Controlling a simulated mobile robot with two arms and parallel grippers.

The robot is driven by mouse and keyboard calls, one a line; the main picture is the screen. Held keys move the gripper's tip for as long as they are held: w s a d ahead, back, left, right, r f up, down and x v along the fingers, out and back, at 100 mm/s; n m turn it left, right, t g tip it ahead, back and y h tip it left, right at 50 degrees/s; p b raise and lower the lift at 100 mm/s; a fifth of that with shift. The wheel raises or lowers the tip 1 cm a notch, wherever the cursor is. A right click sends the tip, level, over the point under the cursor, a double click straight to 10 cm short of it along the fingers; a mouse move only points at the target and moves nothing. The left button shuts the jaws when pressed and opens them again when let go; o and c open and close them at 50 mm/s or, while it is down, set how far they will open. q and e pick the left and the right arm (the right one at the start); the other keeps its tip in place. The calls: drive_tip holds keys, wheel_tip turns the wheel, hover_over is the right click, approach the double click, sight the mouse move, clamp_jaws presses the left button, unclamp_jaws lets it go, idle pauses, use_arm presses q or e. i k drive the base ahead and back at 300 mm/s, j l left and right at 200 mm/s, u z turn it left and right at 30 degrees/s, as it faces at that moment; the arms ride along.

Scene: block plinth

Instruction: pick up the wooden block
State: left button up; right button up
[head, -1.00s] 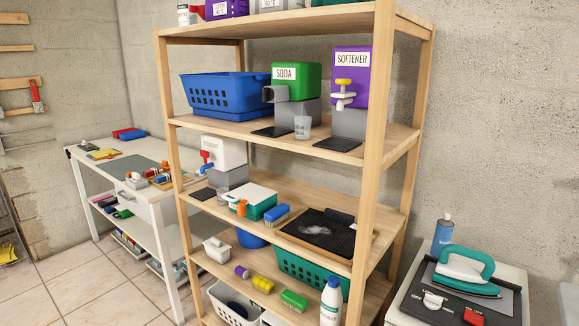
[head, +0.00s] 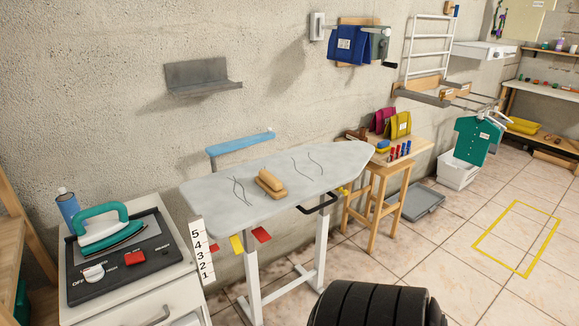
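A tan wooden block (head: 271,184) with a rounded, waisted top lies on the grey ironing board (head: 222,205), near its middle. Nothing touches it except the board beneath. Dark curved lines mark the board on both sides of the block. Neither of my grippers shows in the head view.
A teal iron (head: 108,230) rests on a black control panel on a white cabinet (head: 140,303) at the left. A wooden stool (head: 376,199) with colourful items stands right of the board. A dark ribbed cylinder (head: 378,306) fills the bottom foreground. Tiled floor is open at the right.

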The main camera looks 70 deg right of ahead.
sight(271, 185)
drive_tip(key=z, duration=1.9)
drive_tip(key=i+l+u, duration=0.15)
drive_tip(key=u, duration=0.25)
drive_tip(key=i+l+u, duration=0.1)
drive_tip(key=u, duration=0.3)
drive_tip(key=l+u, duration=0.35)
drive_tip(key=i+l+u, duration=0.2)
drive_tip(key=l+u, duration=0.2)
drive_tip(key=l, duration=1.15)
drive_tip(key=l+u, duration=0.35)
drive_tip(key=l, duration=1.15)
